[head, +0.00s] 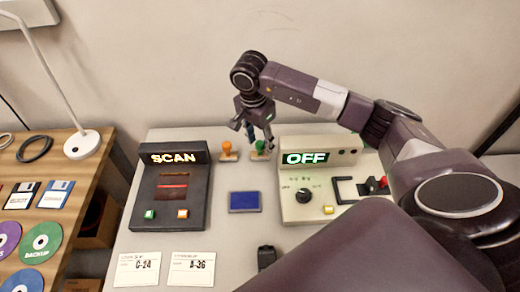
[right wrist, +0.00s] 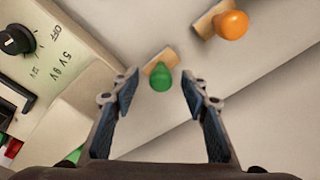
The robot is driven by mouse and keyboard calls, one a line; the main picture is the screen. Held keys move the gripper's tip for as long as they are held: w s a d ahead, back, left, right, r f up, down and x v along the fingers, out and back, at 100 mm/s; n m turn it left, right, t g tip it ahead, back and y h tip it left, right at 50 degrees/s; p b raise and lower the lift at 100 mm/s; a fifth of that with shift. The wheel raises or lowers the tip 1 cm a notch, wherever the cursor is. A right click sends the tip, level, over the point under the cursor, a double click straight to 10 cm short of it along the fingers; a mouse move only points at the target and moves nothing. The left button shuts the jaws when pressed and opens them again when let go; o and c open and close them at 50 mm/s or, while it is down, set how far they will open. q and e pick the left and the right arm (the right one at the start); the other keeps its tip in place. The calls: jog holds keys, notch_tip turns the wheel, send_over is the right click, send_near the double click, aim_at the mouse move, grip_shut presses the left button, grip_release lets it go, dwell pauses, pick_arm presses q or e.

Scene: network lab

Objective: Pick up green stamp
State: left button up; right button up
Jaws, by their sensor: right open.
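The green stamp (head: 260,148) stands near the back of the light table, between the scan box and the white device. In the right wrist view the green stamp (right wrist: 161,78) has a round green knob on a tan base and shows between the fingertips. My right gripper (head: 258,136) points down over the stamp. In the right wrist view the right gripper (right wrist: 158,88) is open, with a finger on each side of the stamp and a gap to each. Whether it touches the stamp cannot be told. My left gripper is not in view.
An orange stamp (head: 228,151) stands just left of the green one. The black SCAN box (head: 170,190) is at left and the white OFF device (head: 318,190) close at right. A blue pad (head: 244,202) lies in front. The wall (head: 180,60) is close behind.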

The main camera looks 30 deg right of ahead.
jog(key=shift+w+f, duration=0.1)
jog(key=shift+f, duration=0.45)
jog(key=shift+d+f, duration=0.1)
jog(key=shift+f, duration=0.2)
jog(key=c, duration=1.1)
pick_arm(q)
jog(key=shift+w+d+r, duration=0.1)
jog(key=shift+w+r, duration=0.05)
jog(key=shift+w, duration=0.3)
pick_arm(e)
grip_shut()
jog(key=shift+r, duration=0.15)
jog(key=shift+w+r, duration=0.1)
jog(key=shift+r, duration=0.45)
notch_tip(320, 180, up, 10)
jog(key=b, duration=0.2)
pick_arm(q)
jog(key=shift+p, duration=0.95)
pick_arm(e)
notch_tip(320, 180, up, 9)
send_over(260, 142)
jog(key=shift+f, duration=0.15)
